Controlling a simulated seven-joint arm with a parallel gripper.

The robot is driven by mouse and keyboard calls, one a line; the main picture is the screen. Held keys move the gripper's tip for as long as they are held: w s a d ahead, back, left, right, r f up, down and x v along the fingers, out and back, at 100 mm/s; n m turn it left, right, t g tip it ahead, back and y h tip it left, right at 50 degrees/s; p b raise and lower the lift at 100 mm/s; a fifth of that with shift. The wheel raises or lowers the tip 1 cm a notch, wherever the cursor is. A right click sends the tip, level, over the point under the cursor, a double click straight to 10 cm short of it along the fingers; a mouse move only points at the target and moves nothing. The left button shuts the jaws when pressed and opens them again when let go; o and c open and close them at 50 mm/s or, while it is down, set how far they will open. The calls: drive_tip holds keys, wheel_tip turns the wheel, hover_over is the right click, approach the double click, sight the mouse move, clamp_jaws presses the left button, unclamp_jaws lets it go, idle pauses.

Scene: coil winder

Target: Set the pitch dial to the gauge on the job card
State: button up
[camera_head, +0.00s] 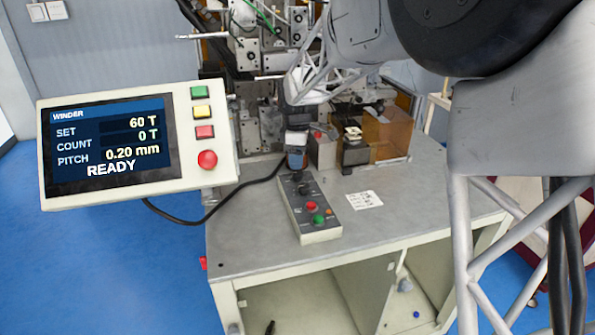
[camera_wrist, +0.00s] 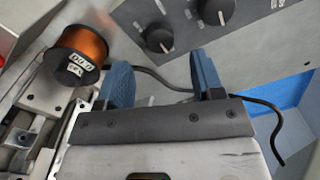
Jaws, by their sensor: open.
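The control box (camera_head: 322,228) lies on the grey bench with black dials at its far end and red and green buttons nearer. My gripper (camera_head: 297,165) is over that far end. In the wrist view its two blue fingers (camera_wrist: 160,70) are apart with nothing between them. Two black dials show beyond the fingertips, one at the left (camera_wrist: 157,40) and one at the right (camera_wrist: 214,11); their labels are too small to read. The job card (camera_head: 364,200) lies flat on the bench right of the box, its print unreadable. The winder screen (camera_head: 110,145) reads pitch 0.20 mm, set 60 T, count 0 T, READY.
A copper wire spool (camera_wrist: 80,50) is close to the left finger in the wrist view. A black cable (camera_head: 215,212) runs from the box towards the screen. An amber cover (camera_head: 388,135) stands at the bench's back right. The front right bench top is clear.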

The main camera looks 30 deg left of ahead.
sight(298, 172)
drive_tip(key=shift+f, duration=2.55)
drive_tip(key=c, duration=0.9)
